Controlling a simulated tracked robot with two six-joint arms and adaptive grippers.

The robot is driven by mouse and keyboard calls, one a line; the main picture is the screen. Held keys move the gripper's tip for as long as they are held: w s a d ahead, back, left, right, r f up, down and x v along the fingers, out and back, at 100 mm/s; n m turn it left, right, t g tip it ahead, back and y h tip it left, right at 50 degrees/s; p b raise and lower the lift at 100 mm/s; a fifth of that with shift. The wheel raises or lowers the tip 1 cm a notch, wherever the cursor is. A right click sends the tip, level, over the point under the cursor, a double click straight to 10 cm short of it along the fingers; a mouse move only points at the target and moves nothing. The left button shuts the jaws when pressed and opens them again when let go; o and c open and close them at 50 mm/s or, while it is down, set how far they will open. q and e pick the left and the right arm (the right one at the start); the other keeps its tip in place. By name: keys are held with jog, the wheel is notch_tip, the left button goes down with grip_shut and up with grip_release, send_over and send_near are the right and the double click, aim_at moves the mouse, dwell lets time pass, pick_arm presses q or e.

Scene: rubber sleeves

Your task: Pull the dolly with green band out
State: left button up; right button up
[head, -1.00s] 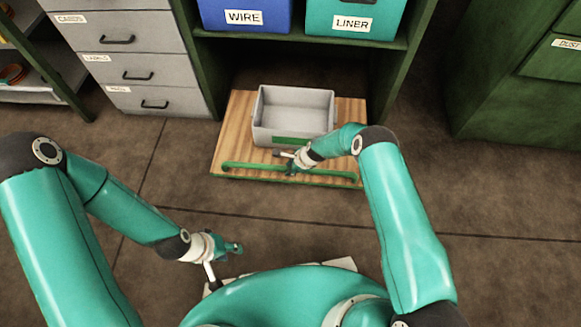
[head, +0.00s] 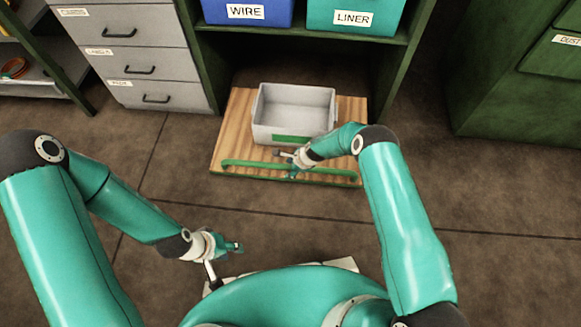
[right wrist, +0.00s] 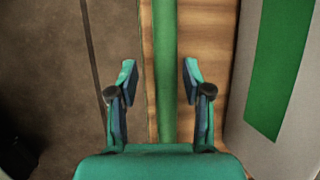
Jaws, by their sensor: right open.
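The dolly is a wooden board (head: 232,135) on the floor at the foot of the shelf unit. A grey open box (head: 262,134) with a green band (head: 291,138) on its front stands on it. A green bar handle (head: 240,164) runs along its front edge; it also shows in the right wrist view (right wrist: 166,40). My right gripper (head: 290,174) is at the middle of the bar. In the right wrist view its open fingers (right wrist: 159,85) stand on either side of the bar, with gaps visible. My left gripper (head: 235,247) hangs apart from the dolly; its finger opening is unclear.
The shelf unit holds a blue WIRE bin (head: 246,12) and a teal LINER bin (head: 352,18) above the dolly. Grey drawers (head: 135,60) stand left, a green cabinet (head: 510,90) right. The floor (head: 480,200) in front is clear.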

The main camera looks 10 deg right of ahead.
jog(key=shift+r, duration=0.1)
jog(key=shift+d+r, duration=0.15)
jog(key=shift+r, duration=0.25)
jog(key=v, duration=1.1)
jog(key=shift+s+f, duration=0.1)
jog(key=s+a+r+n+g, duration=0.1)
jog(key=s+r+n, duration=0.1)
jog(key=s+n, duration=0.95)
jog(key=s+r+n+g, duration=0.2)
jog(key=s+n, duration=0.4)
jog(key=s, duration=1)
notch_tip(320, 180, up, 30)
jog(key=n+p, duration=0.1)
jog(key=p, duration=2.9)
jog(key=shift+w+r+p, duration=0.15)
jog(key=shift+w+p, duration=0.15)
jog(key=shift+w, duration=0.2)
